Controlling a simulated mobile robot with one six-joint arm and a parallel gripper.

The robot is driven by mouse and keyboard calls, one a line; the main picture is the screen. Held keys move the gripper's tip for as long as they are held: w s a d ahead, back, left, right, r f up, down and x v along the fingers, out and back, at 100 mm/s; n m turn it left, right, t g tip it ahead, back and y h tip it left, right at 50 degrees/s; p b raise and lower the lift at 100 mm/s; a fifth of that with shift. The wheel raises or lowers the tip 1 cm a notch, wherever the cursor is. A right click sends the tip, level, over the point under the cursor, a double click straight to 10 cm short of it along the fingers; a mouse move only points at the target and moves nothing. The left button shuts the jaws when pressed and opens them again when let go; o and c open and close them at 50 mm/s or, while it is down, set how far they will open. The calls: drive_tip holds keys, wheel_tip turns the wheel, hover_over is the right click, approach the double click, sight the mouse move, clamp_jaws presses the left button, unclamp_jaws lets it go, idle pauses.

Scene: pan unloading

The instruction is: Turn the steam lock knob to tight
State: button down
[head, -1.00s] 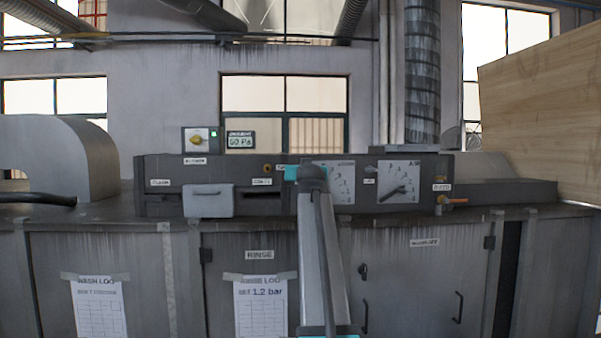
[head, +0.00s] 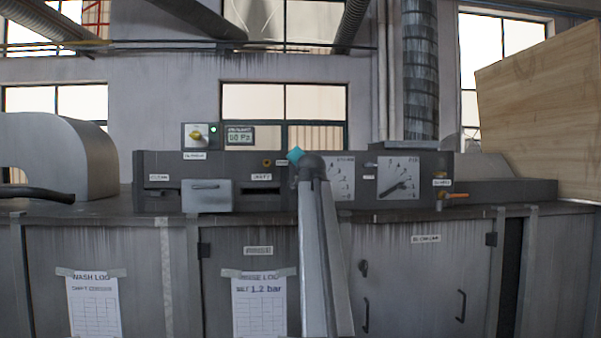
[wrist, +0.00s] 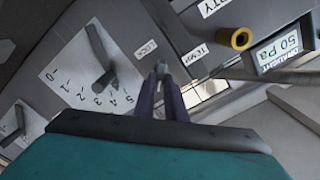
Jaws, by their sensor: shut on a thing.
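My gripper (wrist: 162,72) shows in the wrist view with its two dark fingers close together, shut on a small piece at the panel. I take this to be the steam lock knob, since a LOCK label (wrist: 146,49) lies just beside the fingertips. The fingers hide most of it, so its pointing direction cannot be read. The wrist view is strongly rolled against the panel. In the head view my arm and its teal wrist part (head: 295,155) stand in front of the dark control panel (head: 230,165) and hide the fingertips and knob.
A white dial with a dark pointer (wrist: 103,70) is close left of the fingers; a TEMP label (wrist: 197,54) and yellow ring knob (wrist: 241,38) are to the right. A grey drawer (head: 207,196) and an orange-handled valve (head: 455,195) flank the arm. A wooden box (head: 540,110) stands far right.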

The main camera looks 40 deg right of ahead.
drive_tip(key=shift+d+r+m+b, duration=0.1)
drive_tip(key=shift+m+b, duration=1.8)
drive_tip(key=shift+m, duration=2.8)
drive_tip(key=c, duration=1.8)
unclamp_jaws()
drive_tip(key=shift+w, duration=0.1)
drive_tip(key=shift+f, duration=0.25)
